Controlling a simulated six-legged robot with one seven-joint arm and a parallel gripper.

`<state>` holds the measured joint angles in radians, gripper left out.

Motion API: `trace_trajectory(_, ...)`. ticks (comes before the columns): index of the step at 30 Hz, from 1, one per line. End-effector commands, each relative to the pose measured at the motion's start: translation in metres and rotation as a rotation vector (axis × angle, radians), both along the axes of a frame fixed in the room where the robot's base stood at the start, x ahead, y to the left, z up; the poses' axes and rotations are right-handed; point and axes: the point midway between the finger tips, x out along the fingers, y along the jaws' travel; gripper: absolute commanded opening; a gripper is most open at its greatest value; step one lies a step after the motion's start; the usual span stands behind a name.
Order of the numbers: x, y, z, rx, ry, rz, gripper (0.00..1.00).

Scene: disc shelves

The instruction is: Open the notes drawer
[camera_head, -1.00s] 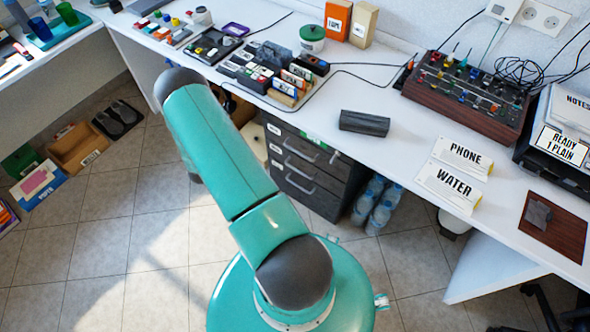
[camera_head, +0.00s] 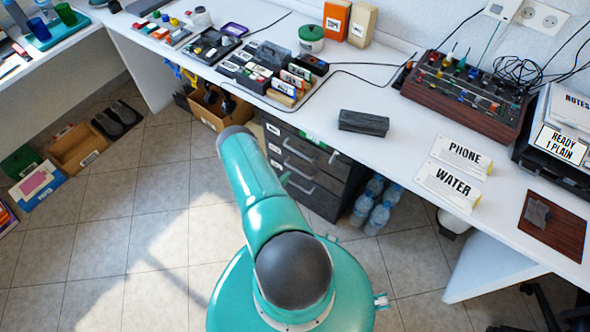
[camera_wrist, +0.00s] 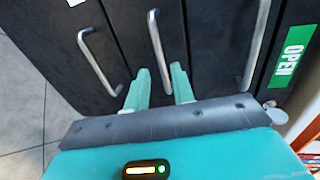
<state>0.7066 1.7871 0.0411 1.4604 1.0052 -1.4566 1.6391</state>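A dark grey drawer cabinet (camera_head: 325,196) stands under the white desk, with several metal handles and small white front labels too small to read. I cannot tell which drawer is for notes; the drawers look shut. In the wrist view three bar handles show: left (camera_wrist: 96,62), middle (camera_wrist: 156,42) and right (camera_wrist: 257,45). My gripper (camera_wrist: 160,70) is open, its two green fingers apart, pointing at the cabinet front. The lower end of the middle handle appears between the fingers; contact cannot be told. In the head view my arm hides part of the cabinet's left side.
A green OPEN label (camera_wrist: 291,56) is on the cabinet. Water bottles (camera_head: 378,208) stand right of it, an open cardboard box (camera_head: 207,112) left of it. The desk edge overhangs the drawers. A NOTES tray (camera_head: 555,150) sits on the desk.

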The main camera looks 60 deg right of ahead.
Motion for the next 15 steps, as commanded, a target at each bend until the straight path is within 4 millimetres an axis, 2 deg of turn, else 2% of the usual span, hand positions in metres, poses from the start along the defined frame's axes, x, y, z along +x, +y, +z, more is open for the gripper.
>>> trace_trajectory(6,-0.007,-0.042,-0.009,-0.001,-0.002,-0.001,0.25)
trace_trajectory(12,-0.011,-0.068,-0.014,0.000,0.000,0.000,0.25)
trace_trajectory(15,-0.011,-0.074,-0.015,0.000,0.000,0.001,0.25)
